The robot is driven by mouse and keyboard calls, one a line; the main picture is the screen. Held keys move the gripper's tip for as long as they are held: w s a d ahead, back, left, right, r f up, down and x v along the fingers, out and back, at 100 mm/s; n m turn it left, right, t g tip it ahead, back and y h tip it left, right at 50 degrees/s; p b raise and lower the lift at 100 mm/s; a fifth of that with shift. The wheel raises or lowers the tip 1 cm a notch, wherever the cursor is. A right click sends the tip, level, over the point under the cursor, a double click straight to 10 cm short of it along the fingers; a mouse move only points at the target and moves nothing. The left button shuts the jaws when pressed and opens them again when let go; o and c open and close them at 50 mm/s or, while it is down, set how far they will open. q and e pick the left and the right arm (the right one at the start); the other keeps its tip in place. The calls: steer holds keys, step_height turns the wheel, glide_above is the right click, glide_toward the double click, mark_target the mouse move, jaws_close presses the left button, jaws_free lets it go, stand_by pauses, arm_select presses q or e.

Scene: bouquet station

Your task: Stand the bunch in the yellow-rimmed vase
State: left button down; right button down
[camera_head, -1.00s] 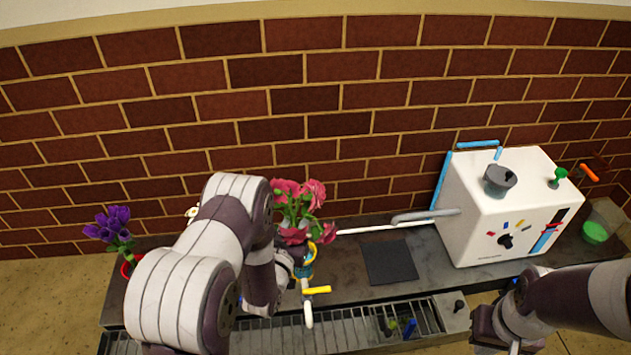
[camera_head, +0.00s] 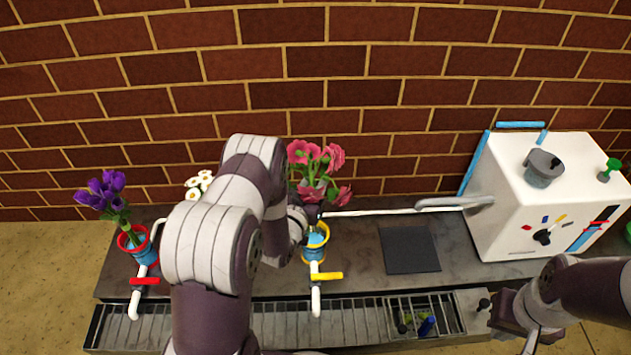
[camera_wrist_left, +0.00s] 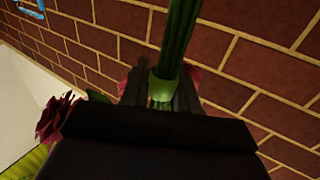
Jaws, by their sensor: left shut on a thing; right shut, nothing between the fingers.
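The bunch of pink-red flowers (camera_head: 316,168) is held in my left gripper (camera_head: 312,213), at the far side of the yellow-rimmed vase (camera_head: 327,240) in the head view. The vase is blue-bodied and stands upright on the counter, partly hidden by my left arm. In the left wrist view, my left gripper (camera_wrist_left: 162,92) is shut around the green band of the bunch's stems (camera_wrist_left: 180,38). The stems show against bare brick, with no vase around them in that view. My right gripper (camera_head: 500,318) is shut and empty at the front right.
A red-rimmed vase (camera_head: 145,253) holds purple flowers (camera_head: 105,190) at the left. White flowers (camera_head: 199,184) show behind my left arm. A dark square plate (camera_head: 409,250), a white machine (camera_head: 530,200) and a front grate (camera_head: 350,326) lie around the counter.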

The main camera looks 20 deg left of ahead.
arm_select(q)
step_height(320, 180, down, 7)
steer(key=b, duration=0.5)
steer(key=shift+b, duration=0.35)
steer(key=shift+f+b, duration=1.4)
steer(key=shift+f, duration=0.5)
steer(key=shift+f+b, duration=0.4)
steer(key=shift+f, duration=0.15)
steer(key=c, duration=0.8)
jaws_free()
